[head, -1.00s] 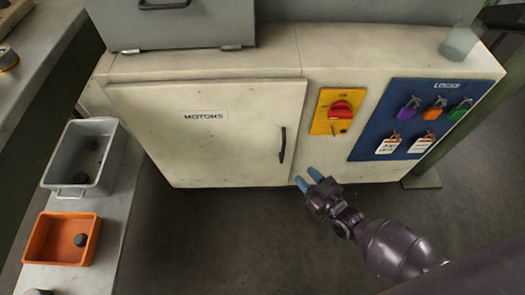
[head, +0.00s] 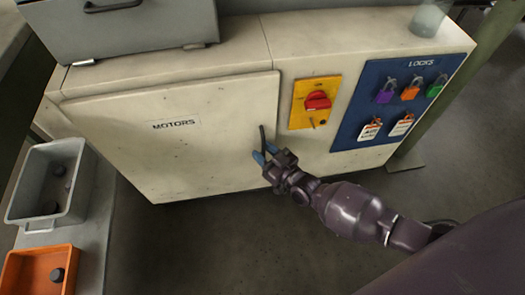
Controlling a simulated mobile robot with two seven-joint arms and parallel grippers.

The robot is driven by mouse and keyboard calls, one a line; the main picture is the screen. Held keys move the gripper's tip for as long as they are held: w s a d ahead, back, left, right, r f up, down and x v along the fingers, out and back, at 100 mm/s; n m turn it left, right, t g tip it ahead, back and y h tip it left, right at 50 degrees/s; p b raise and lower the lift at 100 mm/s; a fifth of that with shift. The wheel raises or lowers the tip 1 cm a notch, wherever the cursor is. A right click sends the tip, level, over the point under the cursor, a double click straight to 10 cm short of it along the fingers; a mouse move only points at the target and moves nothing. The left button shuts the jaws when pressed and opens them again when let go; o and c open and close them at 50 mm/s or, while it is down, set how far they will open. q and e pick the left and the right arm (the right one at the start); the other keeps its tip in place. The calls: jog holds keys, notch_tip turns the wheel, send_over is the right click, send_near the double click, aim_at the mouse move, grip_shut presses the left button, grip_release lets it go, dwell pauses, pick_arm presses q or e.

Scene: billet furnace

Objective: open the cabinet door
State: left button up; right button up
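The cream cabinet door (head: 185,150), labelled MOTORS, appears shut on the front of the cabinet. Its black upright bar handle (head: 262,133) is near the door's right edge. My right gripper (head: 265,153) comes from the lower right, with its blue fingertips at the handle's lower end. The fingers are apart, one on each side of the bar as seen here. I cannot tell whether they touch it. The handle's lower end is partly hidden by the gripper. My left gripper is not in view.
A yellow panel with a red rotary switch (head: 317,100) and a blue board of locks (head: 400,100) are right of the door. A grey box (head: 125,25) sits on top. A grey bin (head: 50,185) and an orange bin (head: 40,275) stand on a left bench.

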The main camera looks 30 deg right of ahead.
jog(key=shift+w, duration=0.2)
grip_shut()
jog(key=shift+s+a, duration=0.1)
jog(key=shift+s, duration=0.05)
